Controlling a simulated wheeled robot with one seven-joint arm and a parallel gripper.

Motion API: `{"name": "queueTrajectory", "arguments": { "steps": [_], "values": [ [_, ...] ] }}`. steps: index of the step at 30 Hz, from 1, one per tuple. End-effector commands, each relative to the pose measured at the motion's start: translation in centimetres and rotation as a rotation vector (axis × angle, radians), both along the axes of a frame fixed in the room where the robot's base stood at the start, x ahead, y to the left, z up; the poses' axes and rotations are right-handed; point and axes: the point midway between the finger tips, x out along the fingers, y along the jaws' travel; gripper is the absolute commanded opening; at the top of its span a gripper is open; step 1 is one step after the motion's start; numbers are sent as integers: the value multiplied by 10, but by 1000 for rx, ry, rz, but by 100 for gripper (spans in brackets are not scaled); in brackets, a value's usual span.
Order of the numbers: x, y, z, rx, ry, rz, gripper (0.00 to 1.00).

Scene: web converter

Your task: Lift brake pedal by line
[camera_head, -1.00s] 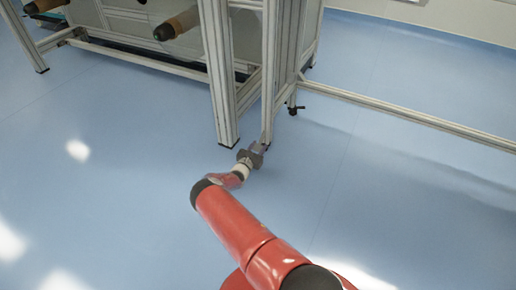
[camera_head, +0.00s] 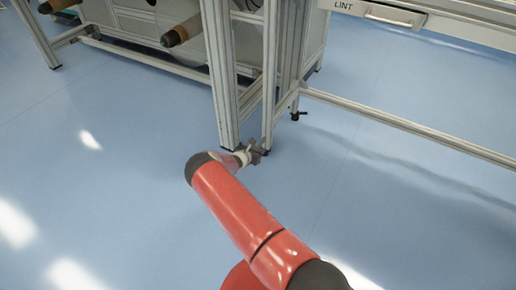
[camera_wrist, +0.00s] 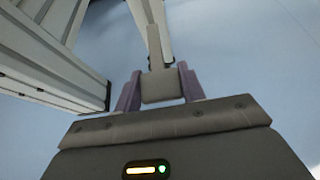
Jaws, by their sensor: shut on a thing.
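In the head view my gripper (camera_head: 256,150) is small and low, by the feet of the two upright frame posts. The pedal cannot be made out clearly there. The line it belongs to is not clear in either view.
A thick aluminium post (camera_head: 221,80) stands just left of my gripper, and a thinner post (camera_head: 270,75) stands just beyond it. A low rail (camera_head: 400,122) runs off to the right. A drawer front labelled LINT (camera_head: 382,14) is at top right. The blue floor around is clear.

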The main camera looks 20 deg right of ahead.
Motion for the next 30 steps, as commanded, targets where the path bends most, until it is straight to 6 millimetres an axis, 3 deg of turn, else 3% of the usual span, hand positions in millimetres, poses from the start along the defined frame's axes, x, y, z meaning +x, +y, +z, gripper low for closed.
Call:
{"name": "queueTrajectory", "arguments": {
  "steps": [9,25,26,30],
  "values": [
    [0,-1,11,103,79,-2,0],
    [0,0,13,123,97,1,0],
    [0,0,13,123,97,1,42],
    [0,0,13,122,97,0,61]
  ]
}}
